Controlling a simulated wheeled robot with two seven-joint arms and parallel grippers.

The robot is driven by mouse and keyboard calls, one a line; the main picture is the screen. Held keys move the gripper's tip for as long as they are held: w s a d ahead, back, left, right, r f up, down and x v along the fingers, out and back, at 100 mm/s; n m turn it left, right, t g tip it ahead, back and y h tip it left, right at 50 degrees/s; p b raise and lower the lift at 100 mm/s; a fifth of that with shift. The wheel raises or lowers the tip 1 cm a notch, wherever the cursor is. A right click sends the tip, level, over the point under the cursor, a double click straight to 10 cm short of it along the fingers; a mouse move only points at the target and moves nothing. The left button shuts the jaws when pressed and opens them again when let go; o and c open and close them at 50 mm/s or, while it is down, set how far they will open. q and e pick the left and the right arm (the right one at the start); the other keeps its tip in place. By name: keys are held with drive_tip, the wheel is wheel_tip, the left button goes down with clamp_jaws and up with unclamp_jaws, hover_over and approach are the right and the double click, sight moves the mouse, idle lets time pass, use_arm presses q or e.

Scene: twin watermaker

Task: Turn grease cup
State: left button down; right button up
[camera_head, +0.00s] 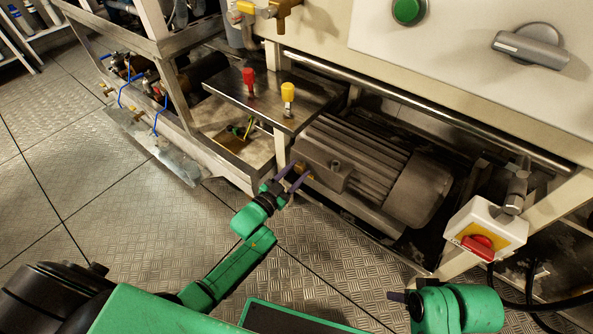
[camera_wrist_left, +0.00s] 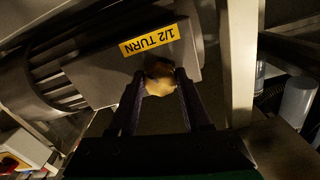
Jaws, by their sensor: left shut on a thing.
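The grease cup, a small brass knob (camera_wrist_left: 158,80), sits on the end of the grey motor (camera_head: 365,160), below a yellow label reading "1/2 TURN" (camera_wrist_left: 150,40). In the wrist view the label is upside down. My left gripper (camera_head: 297,176) has its two dark fingers on either side of the cup, shut on it. The fingers also show in the left wrist view (camera_wrist_left: 160,92). In the head view the cup (camera_head: 304,172) is small and partly hidden by the fingers. My right gripper (camera_head: 405,299) is at the bottom right, mostly cut off, with its jaws unclear.
A frame post (camera_wrist_left: 240,60) stands close beside the left gripper. A white box with a red switch (camera_head: 477,247) is at right. The floor at left is open.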

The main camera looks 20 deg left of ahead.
use_arm(q)
drive_tip(key=m, duration=0.3)
drive_tip(key=shift+m, duration=1.5)
drive_tip(key=shift+c, duration=1.8)
unclamp_jaws()
